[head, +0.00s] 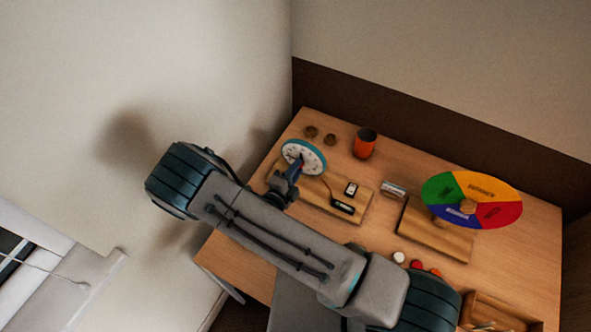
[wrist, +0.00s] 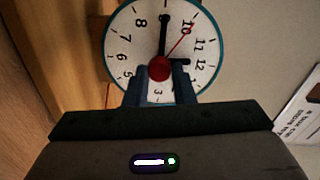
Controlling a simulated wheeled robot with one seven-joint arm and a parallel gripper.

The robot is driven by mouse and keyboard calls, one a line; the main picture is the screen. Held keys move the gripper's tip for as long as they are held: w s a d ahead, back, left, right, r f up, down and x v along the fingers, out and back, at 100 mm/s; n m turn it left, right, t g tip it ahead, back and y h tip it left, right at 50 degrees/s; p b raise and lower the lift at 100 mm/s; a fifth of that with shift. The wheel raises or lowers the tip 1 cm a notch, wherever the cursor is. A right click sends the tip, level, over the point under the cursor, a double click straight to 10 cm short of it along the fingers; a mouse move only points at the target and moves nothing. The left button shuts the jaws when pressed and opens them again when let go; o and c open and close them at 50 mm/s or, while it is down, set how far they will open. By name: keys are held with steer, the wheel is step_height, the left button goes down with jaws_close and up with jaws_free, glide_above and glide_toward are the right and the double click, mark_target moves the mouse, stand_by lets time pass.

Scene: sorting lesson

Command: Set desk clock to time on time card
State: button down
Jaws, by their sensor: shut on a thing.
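The desk clock (head: 317,152) has a white face and teal rim and stands at the left of the desk. In the wrist view, its face (wrist: 125,68) appears turned, with 12 at the right. The long black hand (wrist: 164,40) points up between 8 and 10, about where 9 is. The short black hand (wrist: 181,62) points right near 12, and a thin red hand points near 10. My gripper (wrist: 160,88) is shut at the red centre knob (wrist: 159,68); it shows in front of the clock in the head view (head: 294,170). I cannot identify the time card with certainty.
An orange cup (head: 365,143) stands behind. A small card-like block (head: 393,189), a coloured wheel (head: 471,200) and a wooden box (head: 500,311) are further right. A printed sheet (wrist: 300,108) shows at the wrist view's right.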

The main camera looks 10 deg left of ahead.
steer(key=shift+a, duration=0.1)
steer(key=c, duration=1.2)
jaws_free()
steer(key=shift+s, duration=0.1)
steer(key=b+v, duration=0.3)
steer(key=v, duration=1)
steer(key=shift+s+a, duration=0.2)
steer(key=shift+s, duration=0.05)
